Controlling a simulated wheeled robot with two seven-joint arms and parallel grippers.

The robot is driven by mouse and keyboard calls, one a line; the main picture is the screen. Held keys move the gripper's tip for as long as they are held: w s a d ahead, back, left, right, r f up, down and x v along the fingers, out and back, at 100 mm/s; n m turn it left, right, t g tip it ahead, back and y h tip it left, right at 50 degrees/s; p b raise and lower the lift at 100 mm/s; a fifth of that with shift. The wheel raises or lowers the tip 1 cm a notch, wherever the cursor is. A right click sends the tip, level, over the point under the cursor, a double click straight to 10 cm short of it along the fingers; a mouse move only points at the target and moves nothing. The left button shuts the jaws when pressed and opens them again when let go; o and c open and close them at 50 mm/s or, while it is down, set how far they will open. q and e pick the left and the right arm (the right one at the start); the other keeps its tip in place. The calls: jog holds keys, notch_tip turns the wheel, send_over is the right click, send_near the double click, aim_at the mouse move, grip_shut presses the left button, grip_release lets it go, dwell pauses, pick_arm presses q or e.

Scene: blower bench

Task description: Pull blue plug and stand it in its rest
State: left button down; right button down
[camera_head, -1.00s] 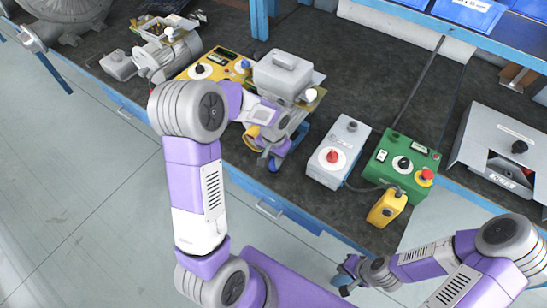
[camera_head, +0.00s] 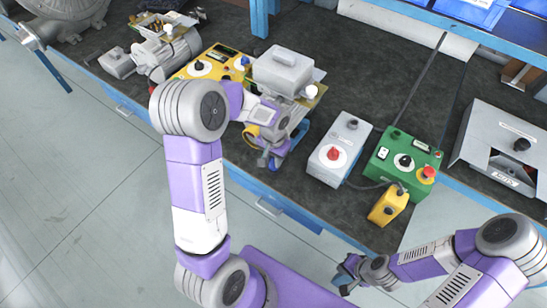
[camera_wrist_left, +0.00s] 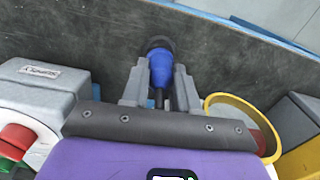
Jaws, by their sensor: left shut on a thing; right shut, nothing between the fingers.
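The blue plug (camera_wrist_left: 161,68) is between the fingers of my left gripper (camera_wrist_left: 160,82) in the left wrist view, its dark end pointing away toward the dark bench top. In the head view my left gripper (camera_head: 270,156) is shut low beside the grey motor unit, at the bench's front edge; a small blue part of the plug (camera_head: 271,164) shows there. A yellow round rim (camera_wrist_left: 243,112) stands to the right of the fingers; I cannot tell whether it is the plug's rest. My right gripper (camera_head: 346,272) is shut and empty, in front of the bench.
The grey motor unit (camera_head: 284,68) stands close behind my left gripper. Right of it are a grey box with a red knob (camera_head: 336,150), a green control box (camera_head: 405,160) and a yellow box (camera_head: 388,206). Bare bench (camera_head: 335,95) lies behind them.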

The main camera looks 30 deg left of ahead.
pick_arm(q)
jog(key=shift+f, duration=0.35)
jog(key=c, duration=0.8)
grip_release()
notch_tip(320, 180, up, 8)
jog(key=shift+f+p, duration=0.2)
jog(key=shift+p, duration=0.65)
